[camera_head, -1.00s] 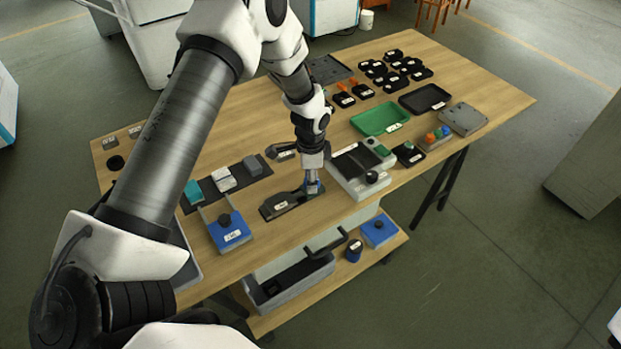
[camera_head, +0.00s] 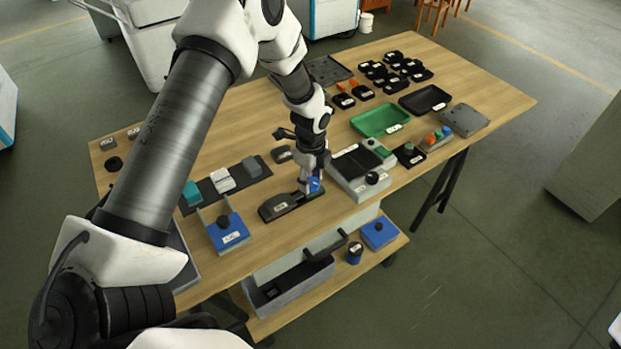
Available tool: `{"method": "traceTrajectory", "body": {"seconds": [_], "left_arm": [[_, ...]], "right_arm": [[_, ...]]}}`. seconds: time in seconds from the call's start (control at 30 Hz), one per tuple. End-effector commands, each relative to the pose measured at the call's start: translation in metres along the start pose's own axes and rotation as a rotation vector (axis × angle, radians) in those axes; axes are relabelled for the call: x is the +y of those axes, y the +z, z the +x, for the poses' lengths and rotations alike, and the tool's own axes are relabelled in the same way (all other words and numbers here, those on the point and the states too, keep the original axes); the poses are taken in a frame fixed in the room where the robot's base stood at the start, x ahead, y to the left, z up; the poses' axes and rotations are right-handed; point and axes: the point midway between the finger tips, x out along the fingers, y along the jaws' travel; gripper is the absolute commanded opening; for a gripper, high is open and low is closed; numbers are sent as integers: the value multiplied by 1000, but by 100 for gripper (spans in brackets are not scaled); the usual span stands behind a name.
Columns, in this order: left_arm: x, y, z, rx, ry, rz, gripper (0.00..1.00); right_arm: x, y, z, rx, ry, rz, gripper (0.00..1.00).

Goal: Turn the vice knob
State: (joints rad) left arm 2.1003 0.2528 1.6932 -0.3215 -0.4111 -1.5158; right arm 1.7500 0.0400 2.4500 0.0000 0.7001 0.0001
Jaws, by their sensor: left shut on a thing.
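A small dark vice (camera_head: 279,206) with a white label lies near the front edge of the wooden table. Its blue knob (camera_head: 316,185) is at the right end. My left gripper (camera_head: 312,183) points down at that end and is shut on the blue knob, with part of the knob showing beside the fingers. The fingers hide the rest of the knob. My right gripper is not in view.
A grey box with a black knob (camera_head: 343,186) stands close to the right of the gripper. A blue box with a black knob (camera_head: 227,236) stands to the left. A green tray (camera_head: 381,119) lies farther back. Bare wood (camera_head: 285,235) lies in front of the vice.

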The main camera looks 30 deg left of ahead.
Motion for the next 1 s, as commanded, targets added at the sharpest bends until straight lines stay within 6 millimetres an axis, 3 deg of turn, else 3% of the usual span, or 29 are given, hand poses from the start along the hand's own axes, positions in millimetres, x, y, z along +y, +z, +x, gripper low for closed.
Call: {"method": "traceTrajectory", "body": {"seconds": [0.5, 0.53, 0.57, 0.6, 0.87, 1.0], "left_arm": [[4, -1, 3, 1, 10, 21, 10], [3, -1, 3, 1, 10, 21, 56], [3, -1, 3, 1, 9, 21, 66], [3, -1, 3, 1, 8, 21, 70], [1, 0, 1, 0, 4, 20, 70], [0, 0, -10, 1, -1, 19, 70]], "right_arm": [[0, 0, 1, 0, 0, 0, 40], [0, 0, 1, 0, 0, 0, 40], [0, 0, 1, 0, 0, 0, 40], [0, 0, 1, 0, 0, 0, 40], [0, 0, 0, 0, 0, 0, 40], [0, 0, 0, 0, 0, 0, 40]]}}
